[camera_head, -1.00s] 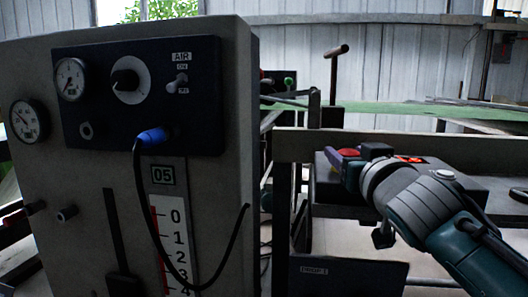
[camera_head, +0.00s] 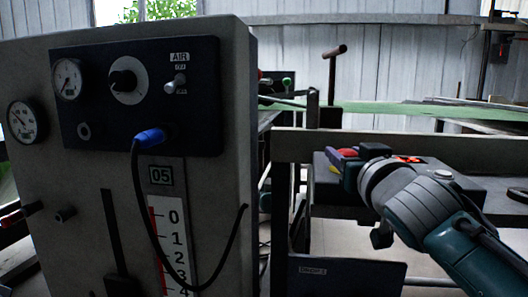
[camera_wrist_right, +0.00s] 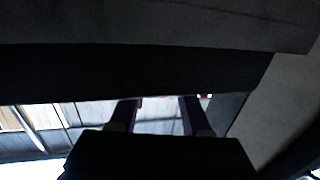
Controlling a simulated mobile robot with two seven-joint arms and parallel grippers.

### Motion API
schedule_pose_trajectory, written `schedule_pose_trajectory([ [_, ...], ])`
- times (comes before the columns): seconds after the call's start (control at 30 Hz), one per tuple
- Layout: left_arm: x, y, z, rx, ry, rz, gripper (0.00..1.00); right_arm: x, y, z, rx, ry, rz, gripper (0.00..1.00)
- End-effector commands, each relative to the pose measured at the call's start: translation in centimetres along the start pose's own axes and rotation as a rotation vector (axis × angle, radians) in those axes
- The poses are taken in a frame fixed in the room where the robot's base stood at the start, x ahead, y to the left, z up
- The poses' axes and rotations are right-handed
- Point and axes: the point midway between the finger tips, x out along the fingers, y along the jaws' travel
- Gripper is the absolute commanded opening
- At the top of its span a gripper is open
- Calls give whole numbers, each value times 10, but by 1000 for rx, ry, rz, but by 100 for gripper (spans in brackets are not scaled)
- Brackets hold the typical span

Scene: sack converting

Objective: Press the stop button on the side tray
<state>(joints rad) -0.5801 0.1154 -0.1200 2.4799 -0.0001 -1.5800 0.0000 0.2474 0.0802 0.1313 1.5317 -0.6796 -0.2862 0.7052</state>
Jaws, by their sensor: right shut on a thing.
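The side tray (camera_head: 473,187) is a dark shelf at the right of the head view. A red part (camera_head: 348,152), which looks like the stop button, shows at its left end, with a small yellow patch (camera_head: 333,169) below. My right gripper (camera_head: 341,163) reaches in from the right and overlaps this spot, so contact cannot be judged. In the wrist view its two dark fingers (camera_wrist_right: 158,114) stand apart. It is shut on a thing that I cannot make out. A red-orange light (camera_head: 408,159) and a pale round button (camera_head: 443,174) sit farther right. My left gripper is out of view.
A large grey control cabinet (camera_head: 225,190) with gauges, a knob, an air switch (camera_head: 175,84) and a blue-plugged cable (camera_head: 150,138) fills the left. A grey rail (camera_head: 480,150) runs behind the tray. A T-handle (camera_head: 334,75) stands behind.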

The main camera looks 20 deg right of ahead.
Motion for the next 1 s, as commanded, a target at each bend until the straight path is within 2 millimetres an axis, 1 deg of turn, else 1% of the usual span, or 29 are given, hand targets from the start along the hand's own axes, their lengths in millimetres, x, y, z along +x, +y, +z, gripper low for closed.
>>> schedule_pose_trajectory([
  [0.43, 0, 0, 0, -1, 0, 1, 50, 0, 0, 0, 0, 0, 0, 0],
  [0.6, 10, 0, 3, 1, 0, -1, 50, 0, 0, 13, 2, -1, 1, 0],
  [0.8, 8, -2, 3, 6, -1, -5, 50, 0, 0, 12, 0, -5, 1, 0],
  [0.83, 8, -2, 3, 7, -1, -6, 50, 0, 0, 13, 0, -6, 1, 49],
  [1.0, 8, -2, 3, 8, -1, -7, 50, 0, 0, 12, 0, -4, 1, 68],
])
